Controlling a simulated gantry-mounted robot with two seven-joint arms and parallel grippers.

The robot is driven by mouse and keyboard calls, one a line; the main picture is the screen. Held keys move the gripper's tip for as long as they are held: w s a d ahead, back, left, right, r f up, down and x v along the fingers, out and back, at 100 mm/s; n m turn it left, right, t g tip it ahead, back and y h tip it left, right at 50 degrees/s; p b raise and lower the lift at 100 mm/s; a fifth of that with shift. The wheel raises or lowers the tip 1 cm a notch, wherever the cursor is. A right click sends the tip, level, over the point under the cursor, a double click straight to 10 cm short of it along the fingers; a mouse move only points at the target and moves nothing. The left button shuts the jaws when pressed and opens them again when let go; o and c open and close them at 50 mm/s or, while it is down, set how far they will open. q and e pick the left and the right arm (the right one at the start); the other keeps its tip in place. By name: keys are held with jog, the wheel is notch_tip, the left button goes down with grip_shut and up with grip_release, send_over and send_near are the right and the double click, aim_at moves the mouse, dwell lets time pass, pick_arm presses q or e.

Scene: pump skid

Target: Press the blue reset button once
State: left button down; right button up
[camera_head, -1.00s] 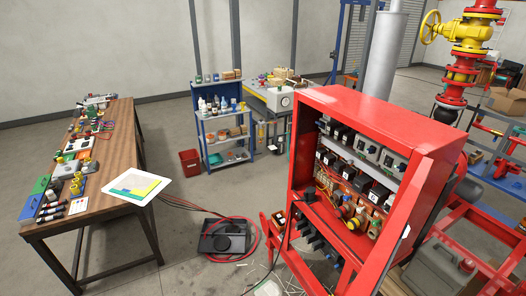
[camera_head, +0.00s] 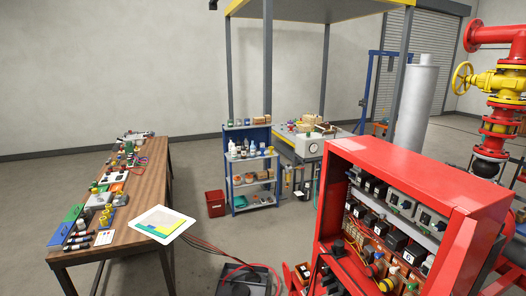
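An open red cabinet (camera_head: 392,163) stands at the lower right in the head view. Rows of grey and dark switch modules (camera_head: 395,205) show inside it, with wiring and small yellow and red parts (camera_head: 385,284) low down. I cannot make out a blue reset button among these parts; they are small, and the cabinet's lower part is cut off by the frame's bottom edge. Neither of my grippers shows in this view.
A wooden workbench (camera_head: 150,192) with many small items and a white tray (camera_head: 150,213) stands at left. A blue shelf (camera_head: 236,205), a red bin (camera_head: 215,203) and red piping with a yellow valve (camera_head: 505,82) stand farther back.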

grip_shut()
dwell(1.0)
